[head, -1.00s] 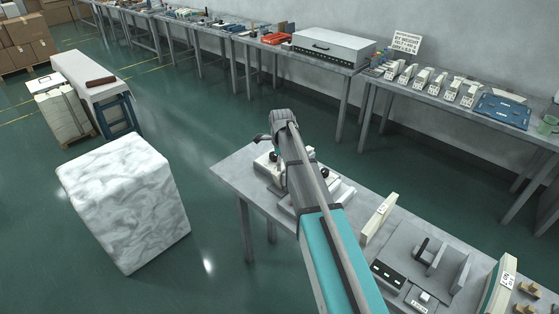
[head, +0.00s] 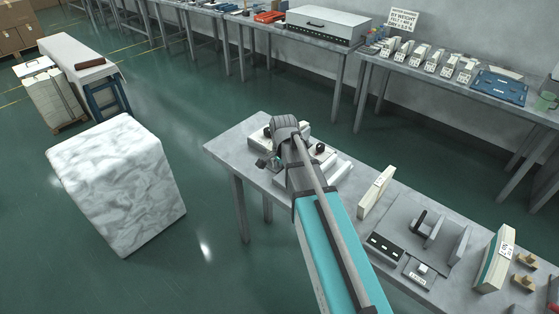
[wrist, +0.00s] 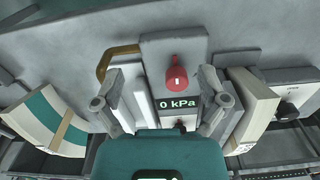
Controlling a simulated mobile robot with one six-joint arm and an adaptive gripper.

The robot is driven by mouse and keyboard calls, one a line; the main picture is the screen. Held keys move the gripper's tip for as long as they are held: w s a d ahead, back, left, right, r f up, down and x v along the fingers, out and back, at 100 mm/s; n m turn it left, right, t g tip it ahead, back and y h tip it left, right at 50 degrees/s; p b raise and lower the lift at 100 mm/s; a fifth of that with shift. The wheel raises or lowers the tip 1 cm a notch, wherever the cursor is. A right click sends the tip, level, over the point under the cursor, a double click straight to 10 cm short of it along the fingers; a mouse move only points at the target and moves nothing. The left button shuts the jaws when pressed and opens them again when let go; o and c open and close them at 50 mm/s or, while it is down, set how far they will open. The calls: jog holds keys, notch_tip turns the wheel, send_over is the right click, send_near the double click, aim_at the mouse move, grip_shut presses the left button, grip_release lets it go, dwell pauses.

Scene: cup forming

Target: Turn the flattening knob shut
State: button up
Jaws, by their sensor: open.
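A red knob (wrist: 177,78) sits on a grey panel in the wrist view, its narrow end toward the top of the picture. A dark display (wrist: 178,103) just below it reads 0 kPa. I take this knob for the flattening knob; no label names it. My gripper (wrist: 160,82) is open, with one finger on each side of the panel and the knob between them, a little nearer the right finger. No finger appears to touch the knob. In the head view my gripper (head: 268,160) is over the near table, and my arm hides most of what is beneath it.
A brass-coloured handle (wrist: 113,60) is close to the left finger. The near table (head: 228,150) also holds a grey fixture (head: 425,235). A white marbled block (head: 118,185) stands on the floor at left.

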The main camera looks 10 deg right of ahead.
jog(key=s+f+n+b, duration=0.2)
jog(key=s+n, duration=0.4)
jog(key=s, duration=0.1)
jog(key=s+f+n+b, duration=0.2)
jog(key=s+n, duration=0.3)
jog(key=s, duration=0.2)
jog(key=shift+a+f+n, duration=0.15)
jog(key=shift+f+n, duration=0.25)
